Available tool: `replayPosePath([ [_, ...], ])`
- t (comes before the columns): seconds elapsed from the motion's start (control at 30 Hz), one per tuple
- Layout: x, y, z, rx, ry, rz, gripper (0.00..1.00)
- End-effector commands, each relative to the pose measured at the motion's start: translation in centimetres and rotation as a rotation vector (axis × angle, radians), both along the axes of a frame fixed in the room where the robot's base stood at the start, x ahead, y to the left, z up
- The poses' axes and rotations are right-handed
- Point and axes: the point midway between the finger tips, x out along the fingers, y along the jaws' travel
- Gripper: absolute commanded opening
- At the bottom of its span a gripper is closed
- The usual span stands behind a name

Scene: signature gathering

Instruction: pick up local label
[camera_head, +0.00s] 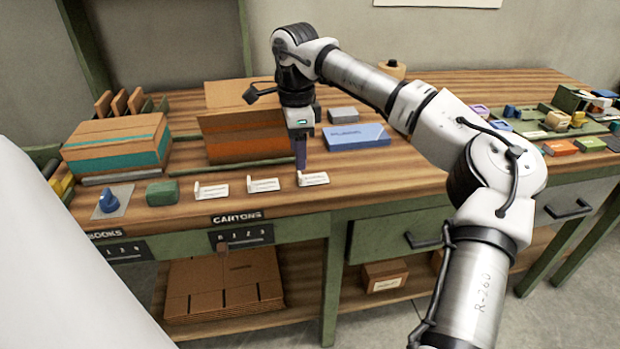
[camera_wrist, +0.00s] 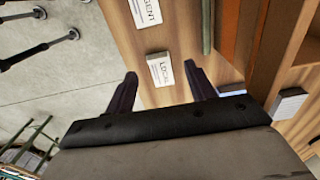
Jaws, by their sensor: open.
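The local label (camera_wrist: 160,69) is a small white card reading "LOCAL" on the wooden bench top. In the head view, the rightmost white label (camera_head: 315,180), just under my gripper, appears to be the same one. My gripper (camera_head: 301,168) points down at it. In the wrist view, my gripper (camera_wrist: 160,73) is open, with one dark finger on each side of the label and nothing held. The exact height of the fingertips above the bench is hard to tell.
A label ending in "GENT" (camera_wrist: 146,10) lies beside it. Two more white labels (camera_head: 263,185) (camera_head: 211,190) stand to the left. A blue box (camera_head: 356,136) and an orange-brown carton (camera_head: 245,138) are behind. The bench's front edge is close.

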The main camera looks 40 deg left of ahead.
Motion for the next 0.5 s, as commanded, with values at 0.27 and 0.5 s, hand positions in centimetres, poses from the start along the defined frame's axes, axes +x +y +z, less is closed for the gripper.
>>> replayPosePath([
  [0.27, 0.0, -0.5, -2.3, -0.002, 0.003, -0.001, 0.55],
  [0.5, -0.1, -0.6, -5.3, 0.000, 0.001, 0.001, 0.55],
])
